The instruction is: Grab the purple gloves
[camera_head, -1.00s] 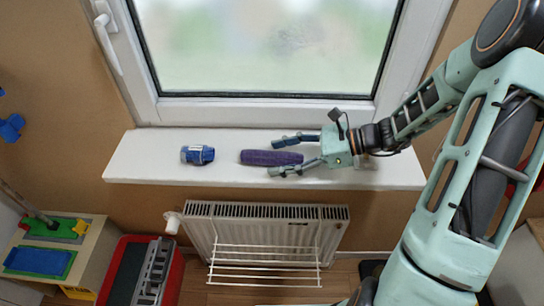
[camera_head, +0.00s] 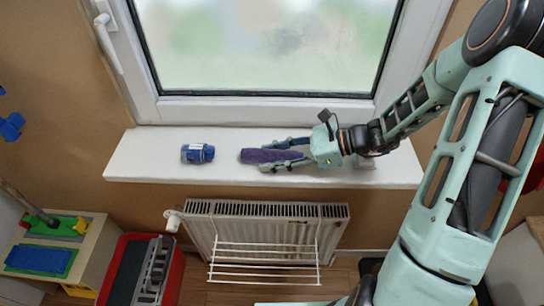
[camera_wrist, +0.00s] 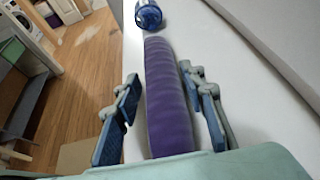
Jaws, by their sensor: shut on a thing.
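The purple gloves (camera_head: 255,156) look like one long purple roll lying on the white windowsill below the window. In the wrist view the purple roll (camera_wrist: 168,95) runs lengthwise between my fingers, its near end hidden by the gripper body. My gripper (camera_head: 266,157) reaches in from the right, one finger on each side of the roll, and is shut on it. In the wrist view my gripper's blue-padded fingers (camera_wrist: 163,85) flank the roll. The roll still appears to rest on the sill.
A blue rolled item with a pale label (camera_head: 198,154) lies on the sill to the left. The windowsill (camera_head: 150,160) has free room around it. The window glass stands close behind, and a radiator with a wire rack (camera_head: 265,240) is below.

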